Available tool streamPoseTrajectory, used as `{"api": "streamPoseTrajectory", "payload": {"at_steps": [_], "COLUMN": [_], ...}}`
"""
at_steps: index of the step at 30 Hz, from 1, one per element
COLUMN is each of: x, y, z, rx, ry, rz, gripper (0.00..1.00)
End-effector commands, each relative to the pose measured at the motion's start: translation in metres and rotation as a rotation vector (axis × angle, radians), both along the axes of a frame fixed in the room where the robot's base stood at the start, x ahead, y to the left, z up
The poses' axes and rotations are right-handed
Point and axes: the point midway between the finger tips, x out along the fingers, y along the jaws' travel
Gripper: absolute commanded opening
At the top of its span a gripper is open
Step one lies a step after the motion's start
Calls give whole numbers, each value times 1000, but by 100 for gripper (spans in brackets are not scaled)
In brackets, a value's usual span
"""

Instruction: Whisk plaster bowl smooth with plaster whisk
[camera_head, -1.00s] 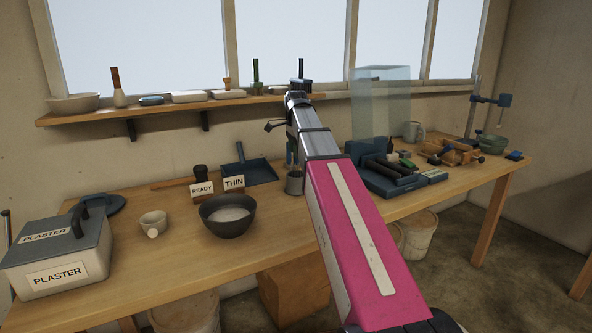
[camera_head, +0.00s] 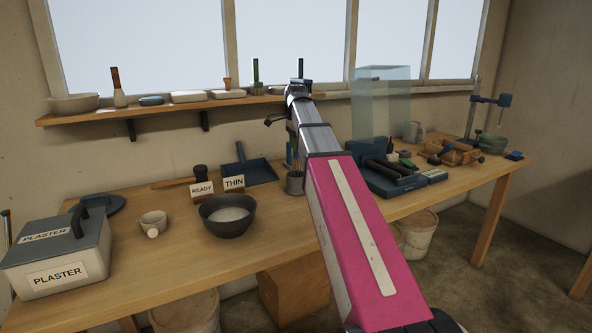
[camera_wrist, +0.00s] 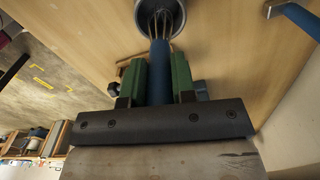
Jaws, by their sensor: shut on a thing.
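The plaster bowl (camera_head: 227,222) is dark and round. It stands on the bench left of my arm and holds pale plaster. My gripper (camera_wrist: 160,62) is shut on the blue handle of the plaster whisk (camera_wrist: 160,75), with a green finger on each side. The whisk's wire loops point into a grey cup (camera_wrist: 176,33). The cup (camera_head: 294,184) also shows in the head view, right of the bowl, with some wire (camera_head: 297,171) showing above its rim. My arm hides most of the gripper in the head view. Whether the wires touch the cup is unclear.
THIN (camera_head: 235,183) and READY (camera_head: 202,190) signs stand behind the bowl. A small beige cup (camera_head: 153,222) and a lidded PLASTER box (camera_head: 58,262) are at left. A blue dustpan (camera_head: 249,169) lies behind the cup.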

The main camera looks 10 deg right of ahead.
Motion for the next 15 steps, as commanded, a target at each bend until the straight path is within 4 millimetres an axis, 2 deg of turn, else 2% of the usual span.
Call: {"api": "streamPoseTrajectory", "payload": {"at_steps": [15], "x": [1], "y": [0], "z": [36], "rx": [0], "ry": [0], "rz": [0], "gripper": [0]}}
